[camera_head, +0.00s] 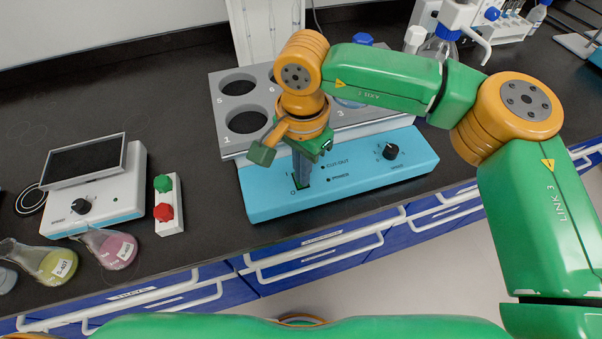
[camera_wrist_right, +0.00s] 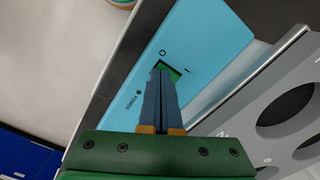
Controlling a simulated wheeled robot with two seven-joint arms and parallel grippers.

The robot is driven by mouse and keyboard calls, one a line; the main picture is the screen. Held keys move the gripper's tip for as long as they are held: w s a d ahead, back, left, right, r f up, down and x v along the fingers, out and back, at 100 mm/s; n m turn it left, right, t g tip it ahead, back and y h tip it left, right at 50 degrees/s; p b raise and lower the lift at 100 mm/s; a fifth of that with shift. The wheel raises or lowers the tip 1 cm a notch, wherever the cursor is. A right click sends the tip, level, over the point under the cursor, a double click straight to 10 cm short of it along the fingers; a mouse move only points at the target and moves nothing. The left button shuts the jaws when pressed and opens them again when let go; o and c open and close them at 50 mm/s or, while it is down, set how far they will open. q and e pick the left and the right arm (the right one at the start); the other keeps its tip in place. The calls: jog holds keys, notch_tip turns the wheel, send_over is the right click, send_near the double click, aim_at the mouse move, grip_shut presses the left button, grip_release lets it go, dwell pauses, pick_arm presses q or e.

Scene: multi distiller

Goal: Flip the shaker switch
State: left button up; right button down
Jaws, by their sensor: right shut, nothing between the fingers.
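The blue device (camera_head: 365,172) with a grey block of round numbered holes (camera_head: 222,118) behind its front panel stands at the centre of the bench. Its panel carries a black knob (camera_head: 389,151), small labels and a green rocker switch (camera_head: 303,182). My right gripper (camera_head: 301,182) points down at the switch, its fingers shut and empty. In the right wrist view the fingertips (camera_wrist_right: 161,72) overlap the green switch (camera_wrist_right: 174,70), which is partly hidden; whether they touch, and the switch's position, I cannot tell. My left gripper is not in view.
A white device with a dark screen (camera_head: 87,163), a block with green and red knobs (camera_head: 169,204), and flasks with yellow (camera_head: 58,264) and pink (camera_head: 117,250) liquid stand at the left. Bottles (camera_head: 440,45) stand at the back right. Blue drawers (camera_head: 320,261) lie below the bench edge.

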notch_tip(320, 180, up, 6)
jog(key=p, duration=0.4)
jog(key=shift+r, duration=0.2)
